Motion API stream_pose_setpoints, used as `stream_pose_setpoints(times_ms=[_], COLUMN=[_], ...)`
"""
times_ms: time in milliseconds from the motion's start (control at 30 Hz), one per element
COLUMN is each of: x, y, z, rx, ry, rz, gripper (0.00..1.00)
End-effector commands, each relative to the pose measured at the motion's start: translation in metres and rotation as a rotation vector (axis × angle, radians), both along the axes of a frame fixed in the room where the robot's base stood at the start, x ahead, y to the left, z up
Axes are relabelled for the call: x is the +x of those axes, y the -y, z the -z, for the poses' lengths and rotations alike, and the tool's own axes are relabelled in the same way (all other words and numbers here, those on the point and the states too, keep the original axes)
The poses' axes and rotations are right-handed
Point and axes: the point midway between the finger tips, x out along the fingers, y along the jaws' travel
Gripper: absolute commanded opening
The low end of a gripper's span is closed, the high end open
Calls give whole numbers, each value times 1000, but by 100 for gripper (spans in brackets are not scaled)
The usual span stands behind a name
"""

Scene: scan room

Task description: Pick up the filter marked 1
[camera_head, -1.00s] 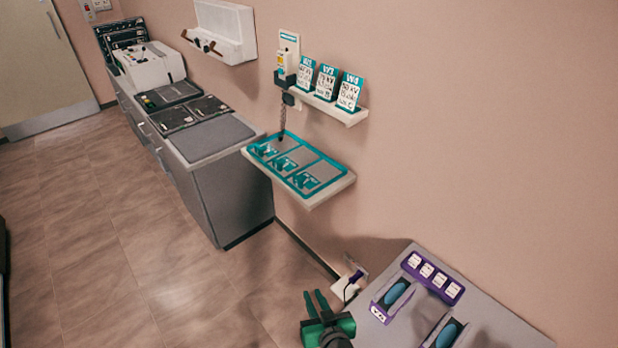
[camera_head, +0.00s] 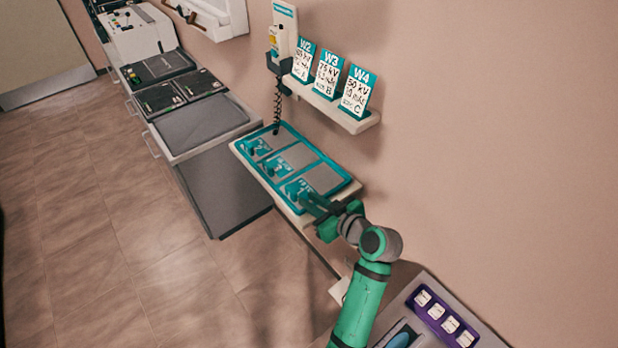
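Three small teal filters with handles sit in the teal-rimmed tray (camera_head: 333,165) on the wall shelf: a far one (camera_head: 256,146), a middle one (camera_head: 278,166) and a near one (camera_head: 298,187). Their number marks are too small to read for certain, so I cannot tell which is marked 1. My gripper (camera_head: 308,200) is at the near filter, at the tray's front right end, with its fingers pointing left towards the filter's handle. The fingers and the filter are both teal-green and overlap in view. I cannot tell whether the fingers are around the handle or shut.
Cards W2 (camera_head: 303,60), W3 (camera_head: 328,74) and W4 (camera_head: 356,91) stand on a small ledge above the tray. A handset (camera_head: 279,45) with a coiled cord hangs beside them. A grey counter (camera_head: 205,125) is at left. A purple rack (camera_head: 441,314) is at lower right.

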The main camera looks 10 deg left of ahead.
Motion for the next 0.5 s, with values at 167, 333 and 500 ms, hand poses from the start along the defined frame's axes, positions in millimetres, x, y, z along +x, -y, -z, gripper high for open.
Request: stream_pose_setpoints(times_ms=[167, 333, 500], x=[15, 24, 30], y=[-23, -36, -43], z=[10, 17, 20], rx=[0, 0, 0], ry=[0, 0, 1], rz=[-5, -6, -4], gripper=[17, 17, 17])
